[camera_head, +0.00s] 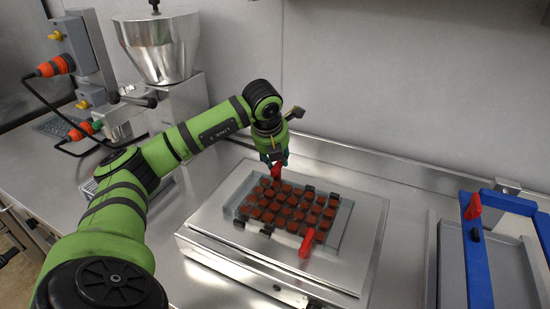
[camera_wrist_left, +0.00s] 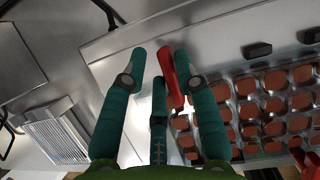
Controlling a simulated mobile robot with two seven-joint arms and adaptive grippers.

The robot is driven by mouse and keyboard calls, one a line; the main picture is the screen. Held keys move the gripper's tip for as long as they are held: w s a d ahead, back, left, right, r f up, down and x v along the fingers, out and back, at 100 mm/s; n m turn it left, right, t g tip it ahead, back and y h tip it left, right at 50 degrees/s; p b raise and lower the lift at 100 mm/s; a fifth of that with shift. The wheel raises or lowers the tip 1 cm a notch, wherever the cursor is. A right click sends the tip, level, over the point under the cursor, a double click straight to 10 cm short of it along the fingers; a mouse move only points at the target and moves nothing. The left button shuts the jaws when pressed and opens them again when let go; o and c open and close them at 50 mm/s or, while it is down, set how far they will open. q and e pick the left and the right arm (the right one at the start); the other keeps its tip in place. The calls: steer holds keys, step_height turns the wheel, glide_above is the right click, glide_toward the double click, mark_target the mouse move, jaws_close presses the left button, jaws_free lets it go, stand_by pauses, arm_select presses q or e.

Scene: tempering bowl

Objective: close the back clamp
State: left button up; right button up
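The back clamp's red handle (camera_head: 276,171) is at the far edge of the metal mould plate (camera_head: 368,225), directly below my left gripper (camera_head: 274,159) in the head view. In the left wrist view the red handle (camera_wrist_left: 172,84) lies between the spread teal fingers of the left gripper (camera_wrist_left: 162,62), close beside the right-hand finger. The fingers are apart, and I cannot tell whether one touches the handle. The front clamp's red handle (camera_head: 307,242) sticks up at the plate's near edge. My right gripper is not in view.
Several brown chocolates (camera_head: 285,206) fill the mould on the plate. A blue frame (camera_head: 476,255) with a red clamp (camera_head: 473,207) stands at the right over a grey tray. A steel hopper machine (camera_head: 160,50) stands at the back left. The wall is close behind the plate.

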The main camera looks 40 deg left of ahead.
arm_select(q)
steer(key=shift+w+d, duration=0.15)
steer(key=shift+d, duration=0.1)
steer(key=shift+a+r, duration=0.1)
steer(key=shift+r, duration=0.05)
steer(key=v, duration=1.2)
